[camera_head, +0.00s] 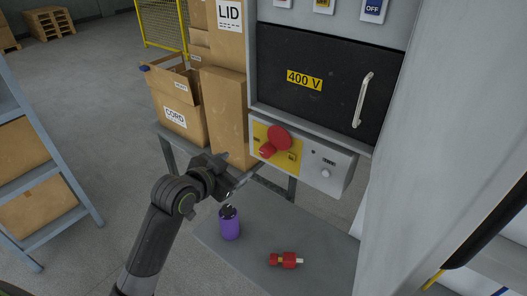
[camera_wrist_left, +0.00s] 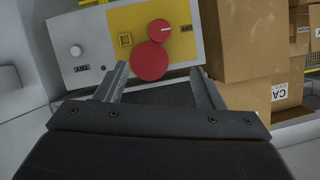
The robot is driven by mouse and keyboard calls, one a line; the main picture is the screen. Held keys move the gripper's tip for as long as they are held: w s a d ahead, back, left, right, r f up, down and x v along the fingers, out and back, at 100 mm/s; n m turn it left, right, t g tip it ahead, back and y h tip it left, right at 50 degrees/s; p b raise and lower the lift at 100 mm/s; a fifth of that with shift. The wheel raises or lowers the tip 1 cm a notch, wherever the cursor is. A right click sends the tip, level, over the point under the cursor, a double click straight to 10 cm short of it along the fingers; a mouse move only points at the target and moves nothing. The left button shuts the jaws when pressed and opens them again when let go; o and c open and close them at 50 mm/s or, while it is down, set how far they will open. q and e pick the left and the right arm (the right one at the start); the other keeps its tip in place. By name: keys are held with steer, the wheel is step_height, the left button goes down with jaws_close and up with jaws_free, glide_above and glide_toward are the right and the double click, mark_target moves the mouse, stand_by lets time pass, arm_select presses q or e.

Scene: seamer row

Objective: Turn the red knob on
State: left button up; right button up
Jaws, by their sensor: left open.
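The red knob (camera_head: 267,150) sits on the yellow part of a grey control panel (camera_head: 340,165), below and left of a larger red disc-shaped button (camera_head: 280,137). In the left wrist view, the knob (camera_wrist_left: 160,30) is round with a short pale mark across it, and the larger red button (camera_wrist_left: 149,62) lies between it and my fingers. My left gripper (camera_head: 236,178) is open and empty, below and left of the panel, apart from the knob. Its two fingers (camera_wrist_left: 160,85) point toward the panel in the wrist view. My right gripper is not in view.
A grey table (camera_head: 318,262) below carries a purple can (camera_head: 229,224) and a red cylinder piece (camera_head: 283,260). Cardboard boxes (camera_head: 226,115) stand left of the panel. A black door marked 400 V (camera_head: 304,81) with a handle is above. A grey post (camera_head: 420,150) stands right.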

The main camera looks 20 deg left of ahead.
mark_target(264, 152)
arm_select(q)
steer(key=p+x, duration=0.2)
steer(key=x, duration=1.4)
steer(key=shift+w+f+p, duration=0.3)
steer(key=shift+c, duration=0.2)
jaws_close()
